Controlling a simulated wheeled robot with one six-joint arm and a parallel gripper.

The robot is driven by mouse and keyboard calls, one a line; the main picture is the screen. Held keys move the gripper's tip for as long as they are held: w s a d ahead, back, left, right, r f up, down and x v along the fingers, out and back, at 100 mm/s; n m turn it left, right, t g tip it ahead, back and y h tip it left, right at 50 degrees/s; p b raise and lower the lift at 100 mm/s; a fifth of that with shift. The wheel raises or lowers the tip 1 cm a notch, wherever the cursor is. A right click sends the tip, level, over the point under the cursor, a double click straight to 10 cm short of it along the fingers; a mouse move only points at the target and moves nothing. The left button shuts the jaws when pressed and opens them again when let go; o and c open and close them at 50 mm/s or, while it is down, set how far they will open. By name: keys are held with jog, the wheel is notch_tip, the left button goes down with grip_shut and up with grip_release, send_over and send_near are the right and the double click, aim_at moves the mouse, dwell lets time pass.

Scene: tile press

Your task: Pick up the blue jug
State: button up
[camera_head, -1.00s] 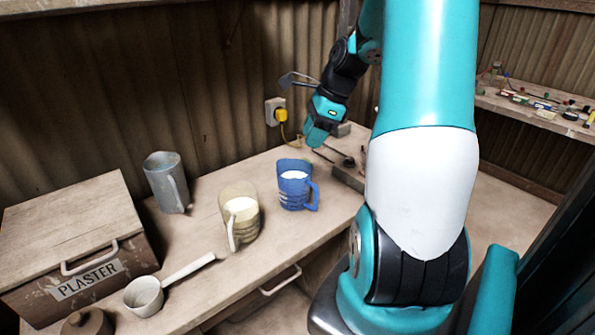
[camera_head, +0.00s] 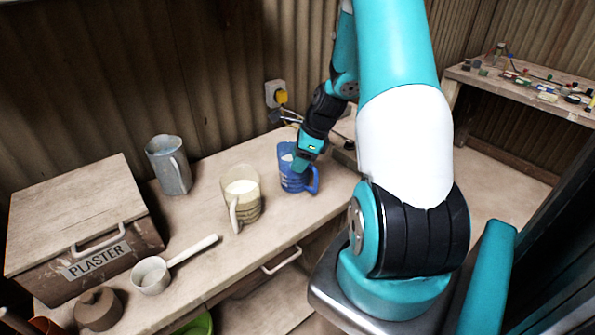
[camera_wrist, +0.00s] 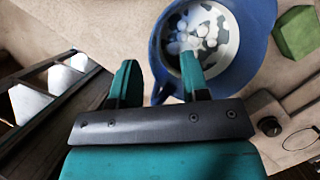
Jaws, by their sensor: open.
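The blue jug (camera_head: 291,183) stands upright on the wooden bench, its handle on the right in the head view. My gripper (camera_head: 300,163) is at the jug's top and partly covers it. In the wrist view the jug (camera_wrist: 262,22) is seen from above, with whitish contents and lumps inside. There my gripper (camera_wrist: 159,64) is open and holds nothing. Its right finger overlaps the jug's opening; its left finger lies outside the jug to the left. I cannot tell whether either finger touches the jug.
A ladle (camera_head: 152,276) and a plaster box (camera_head: 75,215) are farther left. In the wrist view a green block (camera_wrist: 298,34) lies close to the jug.

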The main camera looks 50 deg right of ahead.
aim_at(291, 174)
jog(key=x, duration=0.3)
jog(key=shift+f, duration=0.25)
jog(key=shift+c, duration=0.3)
grip_shut()
jog(key=shift+r, duration=0.1)
